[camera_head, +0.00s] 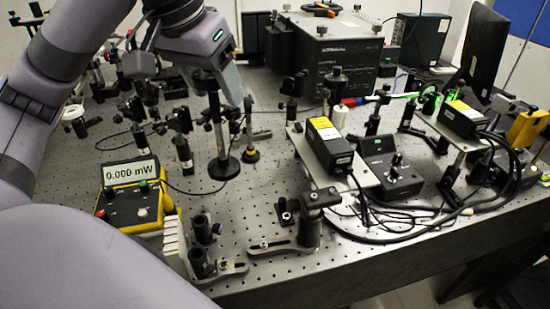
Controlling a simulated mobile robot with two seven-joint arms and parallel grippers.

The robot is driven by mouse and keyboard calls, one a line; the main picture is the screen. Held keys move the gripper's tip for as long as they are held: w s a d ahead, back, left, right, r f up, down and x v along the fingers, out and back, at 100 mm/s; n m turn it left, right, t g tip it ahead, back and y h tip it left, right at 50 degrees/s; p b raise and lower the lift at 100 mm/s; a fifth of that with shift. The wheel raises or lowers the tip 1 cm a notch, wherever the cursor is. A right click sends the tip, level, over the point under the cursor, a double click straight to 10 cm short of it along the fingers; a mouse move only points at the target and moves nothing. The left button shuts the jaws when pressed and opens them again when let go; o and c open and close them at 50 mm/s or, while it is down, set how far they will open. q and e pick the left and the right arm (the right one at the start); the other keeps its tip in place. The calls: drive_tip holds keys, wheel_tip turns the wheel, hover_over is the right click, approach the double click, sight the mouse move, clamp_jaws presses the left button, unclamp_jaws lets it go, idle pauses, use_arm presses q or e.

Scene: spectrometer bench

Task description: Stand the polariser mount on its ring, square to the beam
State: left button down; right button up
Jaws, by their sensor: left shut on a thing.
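My left gripper (218,82) points down at the upper middle, shut on the top of the polariser mount. The mount (217,130) is a dark upright post with a wide round black base; its top is hidden between the fingers. The post looks nearly upright. The base is over the bench, and I cannot tell whether it touches the surface. I see no ring on the bench around the base; it may be hidden underneath. My right gripper is not in view.
A thin post with a brass-coloured foot (250,154) stands close right of the mount. Post-mounted optics (180,140) stand to its left. A yellow power meter (131,190) reads 0.000 mW. A black-and-yellow laser box (330,146) is to the right. Bare perforated bench (245,205) lies in front.

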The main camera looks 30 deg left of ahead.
sight(218, 110)
use_arm(q)
wheel_tip(218, 110, down, 4)
drive_tip(key=b, duration=0.3)
drive_tip(key=shift+w+r, duration=0.1)
drive_tip(key=shift+r, duration=0.15)
drive_tip(key=shift+f+b, duration=0.5)
drive_tip(key=shift+b, duration=0.25)
drive_tip(key=w+f, duration=0.1)
drive_tip(key=w, duration=0.8)
drive_tip(key=w+a+f, duration=0.1)
drive_tip(key=w+f, duration=0.1)
drive_tip(key=w, duration=0.7)
drive_tip(key=shift+a+f+p, duration=0.2)
drive_tip(key=shift+f+p, duration=0.05)
drive_tip(key=shift+p, duration=0.1)
drive_tip(key=shift+f, duration=0.15)
drive_tip(key=shift+c, duration=1.4)
unclamp_jaws()
drive_tip(key=shift+f, duration=0.1)
